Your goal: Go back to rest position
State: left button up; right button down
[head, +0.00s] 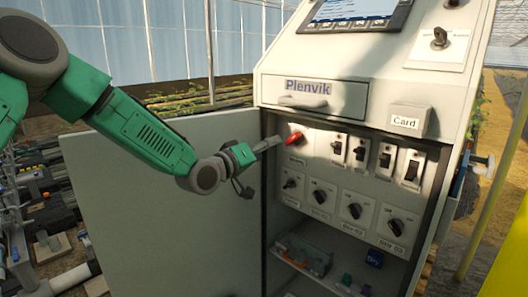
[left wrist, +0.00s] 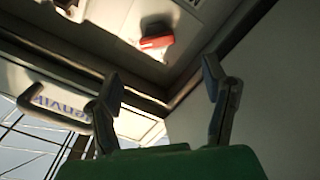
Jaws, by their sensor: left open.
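My left gripper (head: 268,144) reaches in from the left at the open cabinet (head: 292,112), near the upper left of its switch panel. In the left wrist view its two fingers are spread wide apart, and the left gripper (left wrist: 160,84) has nothing between them. A red rotary handle (head: 294,138) sits just beyond the fingertips in the head view. The red handle (left wrist: 157,42) also shows ahead of the fingers in the left wrist view, with a visible gap. My right gripper is in neither view.
The cabinet door (head: 165,215) stands open to the left, below my left arm. Several black switches and rotary knobs (head: 354,210) fill the panel. A drawer handle (head: 303,101) juts out above. Small parts (head: 302,258) lie on the lower shelf. Pipes run at the far left.

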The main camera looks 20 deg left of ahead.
pick_arm(q)
jog(key=shift+s+a, duration=0.1)
jog(key=shift+s, duration=0.4)
jog(key=s+d+f+m+g+y+p, duration=0.1)
jog(key=s+d+f+g, duration=0.15)
jog(key=s+f, duration=0.5)
jog(key=s+d+f+m+g, duration=0.1)
jog(key=s+f+g, duration=0.25)
jog(key=f, duration=0.65)
jog(key=s+d+f+g+y+p, duration=0.1)
jog(key=s+f+g, duration=0.1)
jog(key=s+f, duration=0.6)
jog(key=s+a+f+m+g+y, duration=0.1)
jog(key=s+a+f+g, duration=0.1)
jog(key=s, duration=0.7)
jog(key=s+a+f+m+g+y+p, duration=0.1)
jog(key=s+a+f+g, duration=0.1)
jog(key=s+f, duration=0.3)
jog(key=s+a+f+m+g+y, duration=0.1)
jog(key=s+f+g+y, duration=0.1)
jog(key=s, duration=1.2)
jog(key=shift+a+f+g+p, duration=0.4)
jog(key=shift+f+g, duration=0.45)
jog(key=shift+g, duration=0.25)
